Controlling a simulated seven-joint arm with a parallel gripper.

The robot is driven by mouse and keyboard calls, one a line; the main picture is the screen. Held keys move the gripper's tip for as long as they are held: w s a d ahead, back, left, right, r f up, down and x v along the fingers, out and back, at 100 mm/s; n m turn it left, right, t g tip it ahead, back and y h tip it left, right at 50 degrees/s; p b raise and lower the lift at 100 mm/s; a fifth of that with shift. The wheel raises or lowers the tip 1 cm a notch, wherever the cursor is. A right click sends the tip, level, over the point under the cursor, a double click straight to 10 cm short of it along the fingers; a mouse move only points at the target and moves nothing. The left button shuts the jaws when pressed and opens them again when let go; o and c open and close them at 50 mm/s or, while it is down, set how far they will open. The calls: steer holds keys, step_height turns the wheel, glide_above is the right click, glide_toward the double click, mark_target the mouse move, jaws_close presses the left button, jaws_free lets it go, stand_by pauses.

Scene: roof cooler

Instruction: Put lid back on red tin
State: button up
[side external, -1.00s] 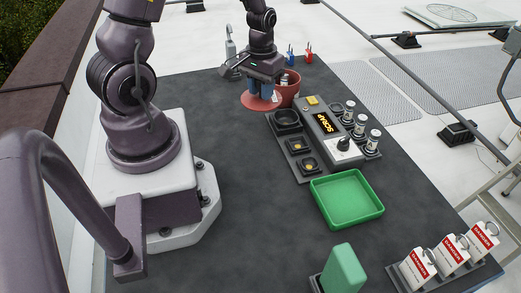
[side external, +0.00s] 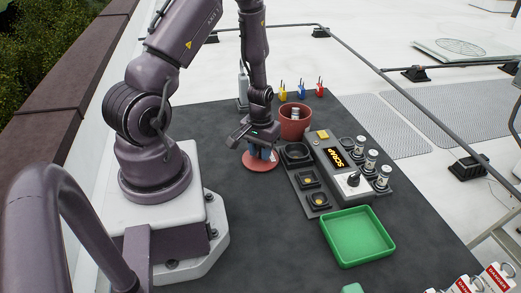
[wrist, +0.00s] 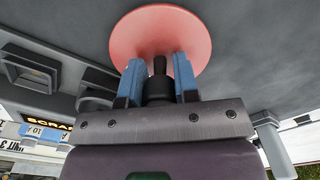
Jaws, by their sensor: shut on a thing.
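The red tin (side external: 295,124) stands open on the dark table at the back, beside the grey panel, with a pale cylinder (side external: 295,113) showing inside. The round red lid (side external: 259,162) is nearer the camera and left of the tin, apart from it. My gripper (side external: 260,153) is shut on the dark knob of the lid. In the wrist view the lid (wrist: 160,30) lies beyond both blue fingers, with the knob (wrist: 159,67) between them. The lid is low over the table; I cannot tell if it touches.
A grey panel (side external: 365,196) with a scrap display and several glass-topped cylinders stands right of the lid. Dark square holders (side external: 297,154) line its left side. A green tray (side external: 357,259) is in front. Small coloured items (side external: 301,90) stand behind the tin.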

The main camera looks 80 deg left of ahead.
steer(key=o, duration=0.9)
steer(key=shift+f, duration=0.15)
step_height(320, 180, up, 12)
steer(key=shift+f, duration=0.1)
steer(key=d+r+m+t, duration=0.1)
steer(key=d+r+m, duration=0.1)
steer(key=d+r, duration=0.2)
steer(key=d+r+m+t, duration=0.1)
steer(key=d+r+m, duration=0.1)
steer(key=d+r, duration=0.3)
steer(key=d+r+m+t, duration=0.1)
steer(key=d+r+m, duration=0.1)
steer(key=d+r, duration=0.3)
steer(key=shift+w+r+t, duration=0.15)
steer(key=shift+r+t, duration=0.05)
steer(key=shift+r, duration=0.65)
steer(key=shift+w+r+t, duration=0.1)
steer(key=shift+r+t, duration=0.1)
steer(key=shift+r, duration=0.65)
steer(key=shift+o, duration=0.5)
steer(key=s+d+r+m+t, duration=0.1)
steer(key=s+d+r+m, duration=0.2)
steer(key=s+d+r, duration=0.1)
steer(key=shift+s+d+r+t, duration=0.25)
steer(key=shift+s+d+t, duration=0.15)
steer(key=shift+s+d, duration=0.1)
